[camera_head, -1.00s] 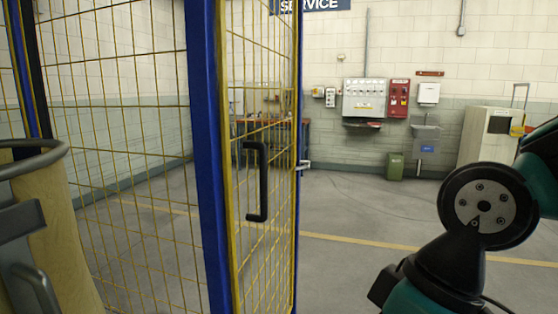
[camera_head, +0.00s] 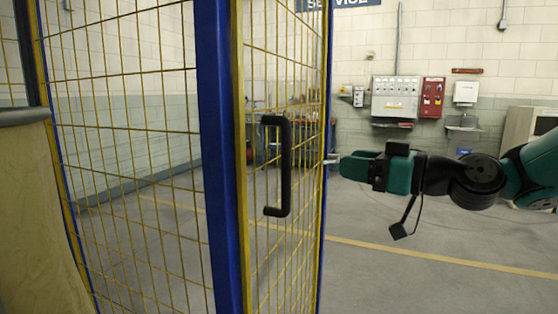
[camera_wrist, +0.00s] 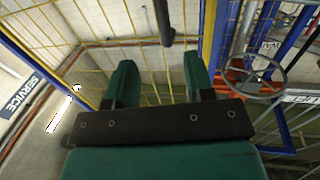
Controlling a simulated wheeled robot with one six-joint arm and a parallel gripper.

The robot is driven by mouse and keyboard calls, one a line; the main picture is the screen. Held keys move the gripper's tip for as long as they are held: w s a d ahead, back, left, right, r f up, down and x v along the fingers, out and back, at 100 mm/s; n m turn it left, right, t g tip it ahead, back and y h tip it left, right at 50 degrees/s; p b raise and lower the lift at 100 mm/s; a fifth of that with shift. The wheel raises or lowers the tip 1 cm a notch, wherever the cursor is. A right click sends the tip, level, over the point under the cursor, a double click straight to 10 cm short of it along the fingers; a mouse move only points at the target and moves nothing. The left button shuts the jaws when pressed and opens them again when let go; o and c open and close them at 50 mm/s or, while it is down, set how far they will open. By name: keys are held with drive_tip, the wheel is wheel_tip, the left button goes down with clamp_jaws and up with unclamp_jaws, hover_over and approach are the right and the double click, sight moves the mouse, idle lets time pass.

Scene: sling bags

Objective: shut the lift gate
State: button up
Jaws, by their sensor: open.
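The lift gate (camera_head: 323,250) is yellow wire mesh in a yellow and blue frame, at an angle right of a blue post (camera_head: 212,150) in the head view. Its black upright handle (camera_head: 286,165) is on the mesh side. A small silver fitting juts from the gate's right edge. My gripper (camera_head: 345,165) is at that edge, pointing left, right of the handle. In the wrist view my gripper (camera_wrist: 157,68) is open and empty, with mesh beyond the fingers. A black bar (camera_wrist: 164,22), likely the handle, is ahead of the fingertips. I cannot tell whether anything touches.
A wooden-sided thing with a dark rim (camera_head: 35,200) stands close at the left. A grey panel (camera_head: 396,98) and a red box (camera_head: 431,98) hang on the far wall. The floor right of the gate is open. The wrist view also shows a round rim (camera_wrist: 254,82).

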sight(290, 154)
drive_tip(key=p+x, duration=0.5)
drive_tip(key=x, duration=1.1)
drive_tip(key=shift+w+a, duration=0.1)
drive_tip(key=shift+a, duration=0.2)
clamp_jaws()
